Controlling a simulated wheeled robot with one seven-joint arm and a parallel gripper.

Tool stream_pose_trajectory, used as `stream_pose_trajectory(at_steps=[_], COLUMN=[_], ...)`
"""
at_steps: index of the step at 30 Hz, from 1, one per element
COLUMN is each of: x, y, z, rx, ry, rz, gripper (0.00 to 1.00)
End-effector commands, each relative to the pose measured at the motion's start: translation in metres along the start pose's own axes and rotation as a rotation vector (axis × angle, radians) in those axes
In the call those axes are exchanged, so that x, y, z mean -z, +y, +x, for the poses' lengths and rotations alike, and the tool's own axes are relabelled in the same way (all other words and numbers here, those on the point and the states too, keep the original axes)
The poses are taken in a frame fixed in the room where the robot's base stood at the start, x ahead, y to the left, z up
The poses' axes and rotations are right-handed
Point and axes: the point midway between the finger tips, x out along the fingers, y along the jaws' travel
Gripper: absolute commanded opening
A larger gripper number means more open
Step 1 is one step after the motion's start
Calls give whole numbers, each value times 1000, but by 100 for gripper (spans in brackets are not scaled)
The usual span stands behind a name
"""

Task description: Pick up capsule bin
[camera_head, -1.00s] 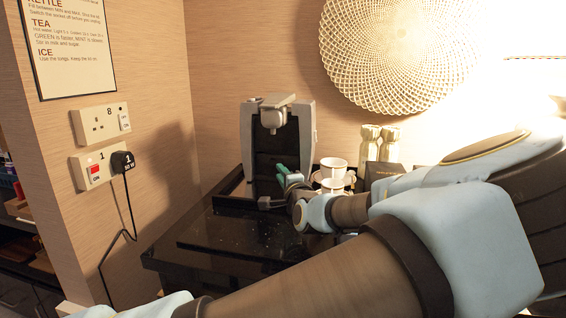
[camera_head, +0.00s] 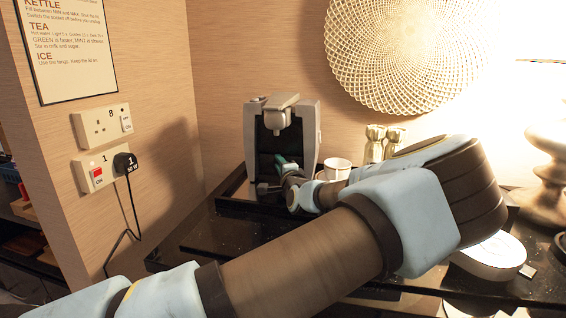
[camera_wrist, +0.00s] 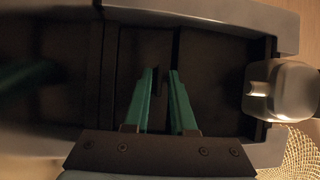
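The coffee machine (camera_head: 310,135) stands upright on the dark counter against the wall, grey with a black recess in its front. The capsule bin seems to be part of the dark parts inside this recess; I cannot clearly tell its outline. My gripper (camera_head: 282,163) reaches into the lower part of the recess. In the wrist view, my gripper's two green fingers (camera_wrist: 160,72) point into the dark interior with a narrow gap between their tips. I see nothing clearly held in the gap. The machine's silver spout (camera_wrist: 285,90) is at the right there.
The machine stands on a black tray (camera_head: 232,203). A white cup (camera_head: 337,166) is close to the right of my wrist, with gold-topped bottles (camera_head: 375,145) behind. A plug and cable (camera_head: 127,164) hang on the left wall. The counter front left (camera_head: 205,238) is clear.

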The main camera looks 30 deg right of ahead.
Motion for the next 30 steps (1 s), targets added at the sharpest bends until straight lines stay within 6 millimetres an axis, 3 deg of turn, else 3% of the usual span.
stream_pose_trajectory(at_steps=[6, 13, 30], x=[0, 0, 0], y=[1, 1, 1], z=[1, 1, 1], rx=[-1, -1, -1], ry=[0, 0, 0], rz=[0, 0, 0], gripper=[24, 0, 0])
